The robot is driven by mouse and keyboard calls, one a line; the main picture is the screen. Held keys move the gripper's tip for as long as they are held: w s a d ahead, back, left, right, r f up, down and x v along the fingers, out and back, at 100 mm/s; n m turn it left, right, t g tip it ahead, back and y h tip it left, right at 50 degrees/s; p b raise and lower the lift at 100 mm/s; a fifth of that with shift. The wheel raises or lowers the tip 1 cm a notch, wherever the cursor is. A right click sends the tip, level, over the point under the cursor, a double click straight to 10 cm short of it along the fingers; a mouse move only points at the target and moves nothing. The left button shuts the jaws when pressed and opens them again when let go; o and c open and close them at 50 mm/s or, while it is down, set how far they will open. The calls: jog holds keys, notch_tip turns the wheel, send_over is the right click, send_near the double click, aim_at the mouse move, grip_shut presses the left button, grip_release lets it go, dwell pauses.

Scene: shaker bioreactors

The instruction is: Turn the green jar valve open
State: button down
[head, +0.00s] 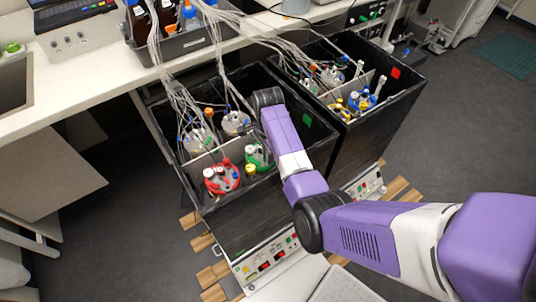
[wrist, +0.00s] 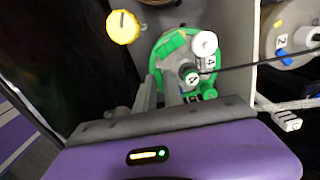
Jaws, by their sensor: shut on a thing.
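The green jar (head: 257,157) stands in the left black box, partly covered by my arm in the head view. In the wrist view its green lid (wrist: 172,46) carries a white cap and dark fittings with white "4" labels. My gripper (wrist: 172,80) reaches in at the lid's near edge, with its grey fingers shut on the jar's valve (wrist: 189,76), a dark and green knob labelled "4". The fingertips partly hide the grip. In the head view my gripper is hidden behind my arm.
A red-lidded jar (head: 220,178) and a yellow cap (wrist: 122,27) are close to the green jar. The black box's walls (head: 290,165) surround the jars. Tubes hang in from the bench, and a second black box (head: 385,115) stands to the right.

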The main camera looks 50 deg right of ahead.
jog(key=shift+r+n, duration=0.1)
jog(key=shift+n, duration=0.2)
jog(key=n+p, duration=0.2)
jog(key=n, duration=0.1)
jog(key=shift+n, duration=0.4)
jog(key=n+p, duration=0.2)
jog(key=n, duration=0.3)
jog(key=n+p, duration=0.1)
jog(key=n, duration=0.3)
jog(key=shift+n, duration=0.4)
jog(key=shift+n+p, duration=0.3)
jog(key=shift+n, duration=1.4)
jog(key=c, duration=1.7)
grip_release()
